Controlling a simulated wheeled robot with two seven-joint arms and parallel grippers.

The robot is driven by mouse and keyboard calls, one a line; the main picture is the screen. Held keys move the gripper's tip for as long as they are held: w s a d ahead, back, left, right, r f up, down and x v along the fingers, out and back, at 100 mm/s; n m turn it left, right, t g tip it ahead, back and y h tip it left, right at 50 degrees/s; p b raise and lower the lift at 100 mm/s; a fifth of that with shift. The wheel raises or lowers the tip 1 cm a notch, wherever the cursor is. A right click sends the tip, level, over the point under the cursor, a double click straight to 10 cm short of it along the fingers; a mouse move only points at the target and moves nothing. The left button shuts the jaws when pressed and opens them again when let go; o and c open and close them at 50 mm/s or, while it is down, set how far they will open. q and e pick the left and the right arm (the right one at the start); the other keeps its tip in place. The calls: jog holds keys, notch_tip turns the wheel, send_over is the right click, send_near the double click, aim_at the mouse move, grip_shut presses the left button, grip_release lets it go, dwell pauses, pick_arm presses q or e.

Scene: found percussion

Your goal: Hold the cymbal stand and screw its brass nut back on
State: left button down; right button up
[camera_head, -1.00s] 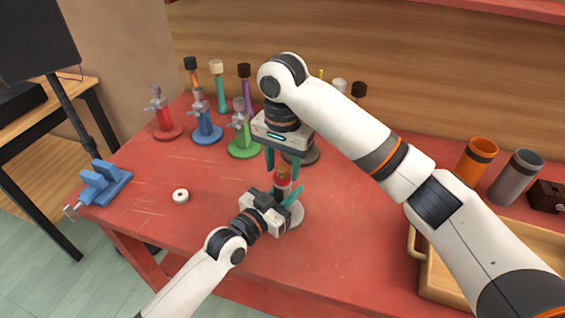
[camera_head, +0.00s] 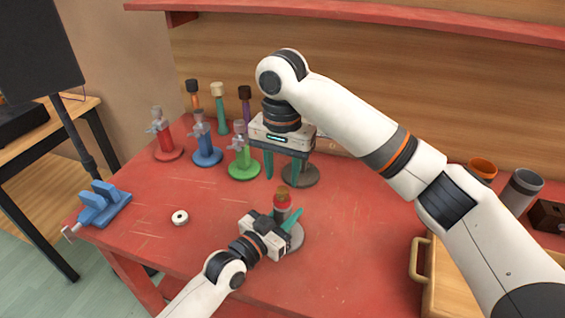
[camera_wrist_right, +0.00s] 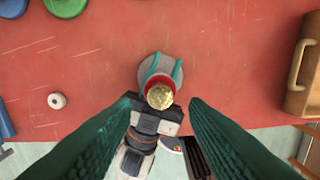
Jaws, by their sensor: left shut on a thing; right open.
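The cymbal stand (camera_head: 282,203) stands upright near the table's front edge, with a red part at its top and a round grey base (camera_head: 297,238). The brass nut (camera_head: 282,190) sits on top of the red part; the right wrist view shows it from above (camera_wrist_right: 159,97). How far it is threaded cannot be told. My left gripper (camera_head: 283,216) is shut around the stand below the red part; its teal fingers show on both sides in the right wrist view (camera_wrist_right: 163,70). My right gripper (camera_head: 282,180) is open and empty, pointing down just above the nut, apart from it.
Red, blue and green stands (camera_head: 243,165) and several mallets (camera_head: 219,105) stand behind left. A wooden tray (camera_head: 432,275) and cups (camera_head: 522,190) are at right.

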aim_at(283, 190)
jog(key=n, duration=0.3)
jog(key=r+n, duration=0.1)
jog(key=n, duration=0.8)
jog(key=shift+r+n, duration=0.3)
jog(key=shift+r, duration=0.1)
jog(key=n, duration=0.3)
jog(key=r+n, duration=0.1)
jog(key=n, duration=0.7)
jog(key=shift+r, duration=0.25)
jog(key=shift+f, duration=4.05)
jog(key=shift+c, duration=0.2)
grip_shut()
jog(key=shift+o, duration=1.1)
grip_release()
